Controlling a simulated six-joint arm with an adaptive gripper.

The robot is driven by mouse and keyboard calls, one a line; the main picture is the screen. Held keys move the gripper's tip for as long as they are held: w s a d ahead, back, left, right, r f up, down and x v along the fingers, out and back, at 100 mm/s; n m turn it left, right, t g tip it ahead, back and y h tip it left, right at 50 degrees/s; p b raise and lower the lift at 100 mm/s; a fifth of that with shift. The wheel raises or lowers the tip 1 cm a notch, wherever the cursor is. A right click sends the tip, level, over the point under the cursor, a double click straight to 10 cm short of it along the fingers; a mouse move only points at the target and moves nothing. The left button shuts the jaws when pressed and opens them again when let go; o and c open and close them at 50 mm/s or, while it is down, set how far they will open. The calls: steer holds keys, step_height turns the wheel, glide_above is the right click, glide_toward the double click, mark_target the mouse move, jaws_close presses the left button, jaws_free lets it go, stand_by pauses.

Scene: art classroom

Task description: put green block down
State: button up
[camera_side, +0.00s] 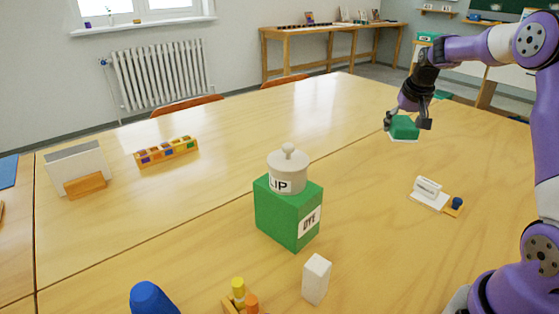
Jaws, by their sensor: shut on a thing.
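My gripper (407,121) is at the upper right, pointing down, with its fingers shut on a small green block (404,128). The green block has a white strip along its lower edge; I cannot tell whether it is touching the table (345,130) or just above it. The fingers partly cover the block's sides. A larger green box (276,213) with a white label stands on the table at the centre, with a pale lidded jar (287,172) on top of it.
A small white object on a board with a blue knob (428,190) lies nearer, right of centre. A white block (316,279) and a blue rounded object (152,298) stand in front. A yellow paint rack (166,151) and a card holder (86,186) are at left. The table between jar and gripper is clear.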

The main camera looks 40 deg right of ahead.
glide_above(424, 161)
steer(key=a, duration=0.1)
steer(key=f, duration=0.7)
steer(key=shift+s+a+f, duration=0.15)
steer(key=shift+s, duration=0.25)
steer(key=shift+f, duration=2.05)
steer(key=shift+f, duration=0.2)
steer(key=o, duration=1.2)
steer(key=shift+o, duration=0.2)
steer(key=shift+r, duration=0.1)
